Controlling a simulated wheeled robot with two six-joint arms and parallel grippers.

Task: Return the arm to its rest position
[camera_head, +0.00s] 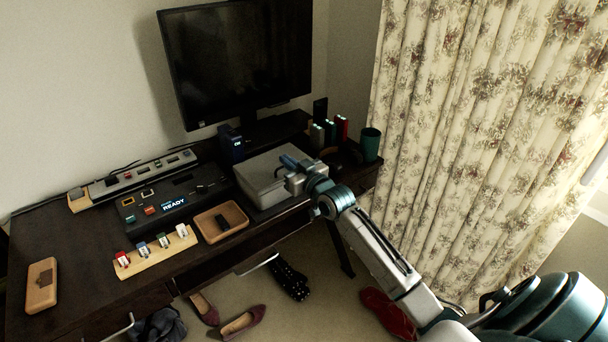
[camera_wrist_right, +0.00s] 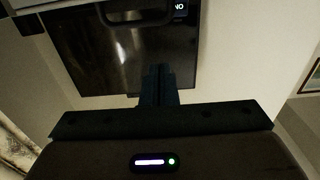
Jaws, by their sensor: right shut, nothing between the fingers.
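My right arm (camera_head: 385,255) comes in from the lower right in the head view and reaches to the desk. Its gripper (camera_head: 290,163) is shut and empty, at the right part of a grey box (camera_head: 262,172) on the desk. I cannot tell whether the gripper touches the box or hovers over it. My left arm and gripper are not in view. The right wrist view shows a dark screen (camera_wrist_right: 95,55) and its stand (camera_wrist_right: 158,85); the fingers are not clear there.
The dark desk (camera_head: 65,225) holds a monitor (camera_head: 240,60), a control panel (camera_head: 170,195), a wooden tray (camera_head: 222,222) and a green cup (camera_head: 370,144). Shoes (camera_head: 243,322) lie on the floor.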

